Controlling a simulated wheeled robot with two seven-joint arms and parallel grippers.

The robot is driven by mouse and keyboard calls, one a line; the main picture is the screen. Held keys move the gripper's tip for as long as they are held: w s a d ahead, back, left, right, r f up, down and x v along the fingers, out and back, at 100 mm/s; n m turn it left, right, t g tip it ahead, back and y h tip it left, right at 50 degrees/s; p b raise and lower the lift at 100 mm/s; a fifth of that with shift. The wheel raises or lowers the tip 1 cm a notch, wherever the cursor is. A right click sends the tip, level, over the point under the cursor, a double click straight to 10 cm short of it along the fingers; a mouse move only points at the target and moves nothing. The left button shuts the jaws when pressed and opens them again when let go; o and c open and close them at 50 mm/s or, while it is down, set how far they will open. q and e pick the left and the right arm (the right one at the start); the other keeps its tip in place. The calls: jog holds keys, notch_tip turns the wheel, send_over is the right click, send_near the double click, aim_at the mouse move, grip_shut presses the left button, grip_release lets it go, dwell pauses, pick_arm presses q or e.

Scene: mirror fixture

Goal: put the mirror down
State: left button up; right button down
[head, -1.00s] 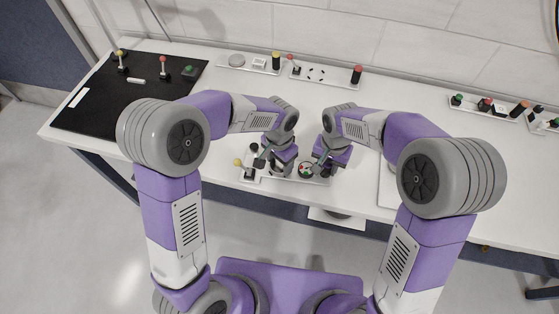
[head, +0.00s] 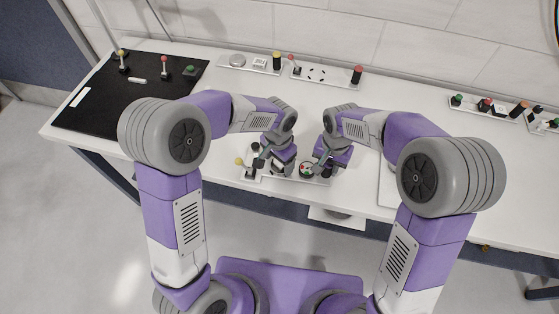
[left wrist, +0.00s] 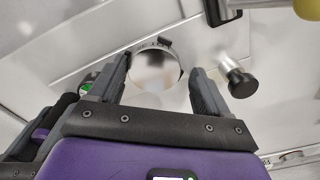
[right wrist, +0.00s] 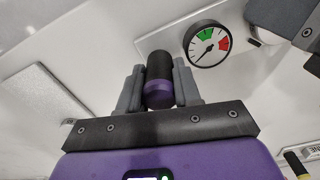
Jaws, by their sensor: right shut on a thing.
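The mirror (left wrist: 150,68) looks like a round, pale reflective disc with a dark clip at its rim in the left wrist view. My left gripper (head: 264,158) has its fingers spread, with the disc seen between and beyond them; I cannot tell whether they touch it. The fingers also show in the left wrist view (left wrist: 162,88). My right gripper (head: 322,163) is shut on a black cylindrical knob (right wrist: 159,72), which has a purple-looking near end. In the head view the mirror is hard to make out behind my left gripper.
A gauge (right wrist: 208,45) with green and red sectors sits beside the knob. A dark knob (left wrist: 240,82) stands right of the mirror. A yellow-tipped lever (head: 240,162) is left of my left gripper. A black mat (head: 120,100) and several control panels lie farther off on the white table (head: 400,90).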

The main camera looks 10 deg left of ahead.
aim_at(280, 165)
pick_arm(q)
jog(key=shift+s+d+f, duration=0.2)
jog(key=shift+s+f, duration=0.1)
jog(key=shift+f, duration=0.05)
notch_tip(280, 165, up, 13)
jog(key=shift+w, duration=0.15)
jog(key=shift+f, duration=0.15)
dwell(0.6)
